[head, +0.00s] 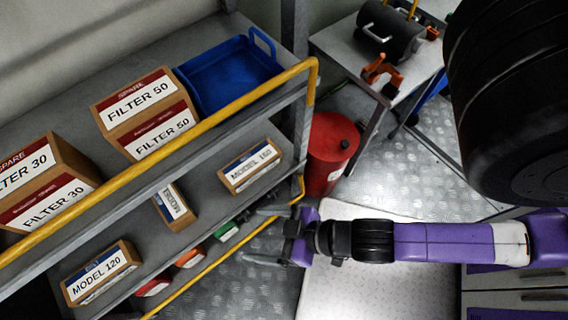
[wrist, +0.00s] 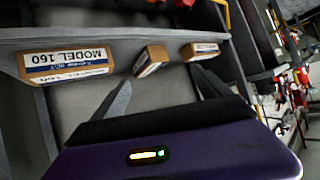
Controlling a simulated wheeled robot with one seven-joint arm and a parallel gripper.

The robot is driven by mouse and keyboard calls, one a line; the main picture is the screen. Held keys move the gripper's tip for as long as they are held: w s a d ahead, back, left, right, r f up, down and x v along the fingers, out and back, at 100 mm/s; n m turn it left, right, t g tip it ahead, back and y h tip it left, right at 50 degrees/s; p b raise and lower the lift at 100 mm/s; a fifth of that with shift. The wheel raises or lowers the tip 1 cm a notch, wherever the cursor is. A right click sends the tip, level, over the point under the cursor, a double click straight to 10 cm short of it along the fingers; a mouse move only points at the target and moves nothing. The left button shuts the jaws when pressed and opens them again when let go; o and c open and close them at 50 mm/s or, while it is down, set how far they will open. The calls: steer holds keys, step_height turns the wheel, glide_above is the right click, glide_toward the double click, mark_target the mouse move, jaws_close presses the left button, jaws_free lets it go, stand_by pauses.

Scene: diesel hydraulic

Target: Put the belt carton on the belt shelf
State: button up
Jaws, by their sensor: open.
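No label legibly reads "belt", so I cannot tell for certain which carton is the belt carton. Three blue-labelled cartons sit on the rack's lower shelf (head: 215,208): MODEL 160 (head: 250,167), a turned carton with a partly readable label (head: 174,207), and MODEL 120 (head: 102,273). In the wrist view, MODEL 160 (wrist: 66,64) is at left, the turned carton (wrist: 150,61) in the middle, another carton (wrist: 200,51) at right. My gripper (head: 264,236) is open and empty beside the lower shelf, fingers pointing at the rack. Its fingertips (wrist: 160,82) show apart, short of the cartons.
The upper shelf holds FILTER 50 (head: 146,112), FILTER 30 (head: 42,182) and a blue tray (head: 228,75). Yellow rails (head: 170,147) edge the rack. Red and green items (head: 228,230) sit lower down. A red drum (head: 331,154) stands by the rack's end. A dark cylinder (head: 515,90) hangs at upper right.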

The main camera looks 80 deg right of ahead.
steer(key=s+d+r+t, duration=0.1)
steer(key=s+d+r, duration=0.1)
steer(key=r, duration=0.5)
steer(key=s+d+r+t, duration=0.2)
steer(key=s+r, duration=0.1)
steer(key=r, duration=0.4)
steer(key=shift+r+n+h, duration=0.15)
steer(key=shift+n+h, duration=0.15)
steer(key=shift+h, duration=0.1)
